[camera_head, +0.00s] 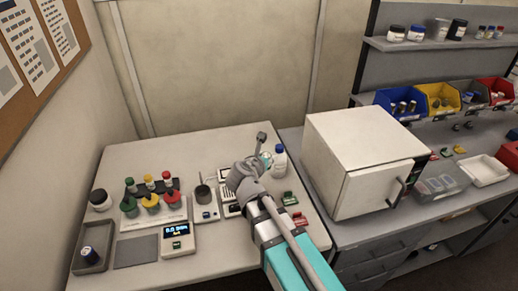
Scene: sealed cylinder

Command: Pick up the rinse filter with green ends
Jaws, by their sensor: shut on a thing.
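My teal arm reaches in from the bottom over the left bench, and its grey wrist hides much of my gripper (265,156). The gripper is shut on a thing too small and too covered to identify. It is over the back right part of the bench, beside a white bottle with a blue cap (279,160). A small green item (291,198) lies to the right of my arm, and another small green-marked item (177,244) is on the scale. I cannot tell whether either is the rinse filter with green ends.
The scale (178,235), a rack of green, yellow and red capped items (150,204), a dark jar (101,199) and a grey tray (92,258) stand left. A red item (300,219) lies by my arm. A white oven-like box (362,160) stands right. The bench's back left is clear.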

